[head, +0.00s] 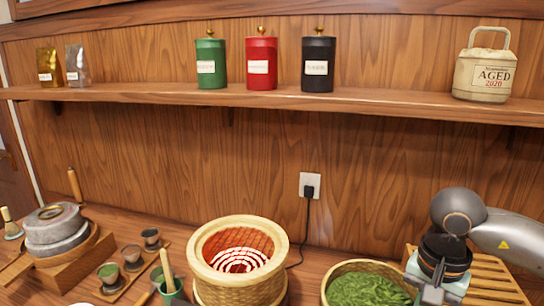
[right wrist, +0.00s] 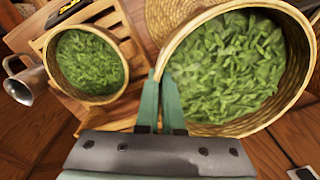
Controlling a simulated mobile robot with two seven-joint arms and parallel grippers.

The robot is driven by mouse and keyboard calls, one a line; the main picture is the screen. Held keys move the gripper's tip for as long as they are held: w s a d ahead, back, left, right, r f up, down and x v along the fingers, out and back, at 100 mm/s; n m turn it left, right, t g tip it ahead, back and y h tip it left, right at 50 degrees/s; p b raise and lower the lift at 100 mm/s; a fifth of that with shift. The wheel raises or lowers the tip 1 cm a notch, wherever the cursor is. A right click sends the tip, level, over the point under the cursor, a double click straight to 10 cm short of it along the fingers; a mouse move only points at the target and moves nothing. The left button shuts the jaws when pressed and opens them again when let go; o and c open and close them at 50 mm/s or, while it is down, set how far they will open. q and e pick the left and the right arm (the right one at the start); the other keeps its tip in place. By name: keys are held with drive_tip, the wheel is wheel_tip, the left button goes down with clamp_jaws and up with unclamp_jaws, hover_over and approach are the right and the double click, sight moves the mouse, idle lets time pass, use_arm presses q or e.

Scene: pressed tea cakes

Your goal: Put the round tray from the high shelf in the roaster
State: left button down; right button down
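In the head view a round woven tray (head: 330,278) of green leaves is at the bottom edge, partly cut off. The same tray (right wrist: 288,112) is large and close in the right wrist view. My right gripper (right wrist: 160,82) has its narrow teal fingers close together, one on each side of the tray's near rim, and appears shut on it. In the head view my right gripper (head: 432,291) is at the tray's right side. The roaster (head: 213,270), a woven basket with a glowing red coil inside, stands to the tray's left, open on top. My left gripper is not in view.
A second, smaller leaf tray (right wrist: 119,35) sits on a slatted wooden rack (right wrist: 45,43). A stone mill (head: 55,232) and several cups are at left. The wall shelf (head: 150,95) holds canisters. A cord hangs from the outlet (head: 310,185) behind the roaster.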

drive_tip(key=s+a+f+n, duration=0.2)
drive_tip(key=a+f+n, duration=0.3)
drive_tip(key=n, duration=0.4)
drive_tip(key=shift+s+a+f+p, duration=0.15)
drive_tip(key=shift+s+f+p, duration=0.2)
drive_tip(key=shift+f+p, duration=0.1)
drive_tip(key=shift+a, duration=0.15)
